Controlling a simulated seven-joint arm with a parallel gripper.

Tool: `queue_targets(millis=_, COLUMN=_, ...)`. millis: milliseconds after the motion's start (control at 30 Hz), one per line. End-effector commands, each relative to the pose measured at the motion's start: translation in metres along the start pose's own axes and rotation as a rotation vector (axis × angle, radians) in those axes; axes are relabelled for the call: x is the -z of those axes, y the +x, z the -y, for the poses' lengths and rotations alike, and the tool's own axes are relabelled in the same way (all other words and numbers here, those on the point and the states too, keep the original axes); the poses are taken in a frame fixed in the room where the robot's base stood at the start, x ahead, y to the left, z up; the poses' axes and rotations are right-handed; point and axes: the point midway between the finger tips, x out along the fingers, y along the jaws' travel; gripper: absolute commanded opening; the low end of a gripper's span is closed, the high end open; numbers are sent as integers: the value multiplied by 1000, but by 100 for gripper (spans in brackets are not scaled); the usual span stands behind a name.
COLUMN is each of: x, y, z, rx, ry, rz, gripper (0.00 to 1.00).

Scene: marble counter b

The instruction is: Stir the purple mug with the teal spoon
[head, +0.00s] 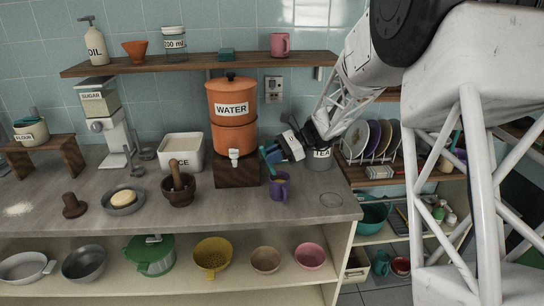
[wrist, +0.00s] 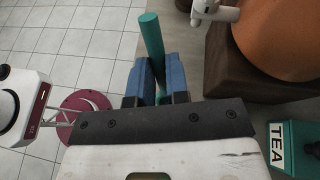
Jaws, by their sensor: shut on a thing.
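In the head view the teal spoon (head: 265,158) slants down towards the mug's opening. I cannot tell whether its lower end is inside the mug. The mug does not show clearly in the wrist view.
The orange water dispenser (head: 231,105) on its wooden block (head: 236,172) stands close behind and left. A mortar with pestle (head: 178,190) stands left.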

Motion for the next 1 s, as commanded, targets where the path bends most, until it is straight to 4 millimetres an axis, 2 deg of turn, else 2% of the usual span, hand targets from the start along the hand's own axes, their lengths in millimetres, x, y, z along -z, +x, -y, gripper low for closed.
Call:
queue_targets(millis=367, x=-6, y=-3, z=1, rx=0, ry=-1, rz=0, gripper=0)
queue_targets(millis=1000, x=-39, y=-16, z=6, rx=0, ry=-1, rz=0, gripper=0)
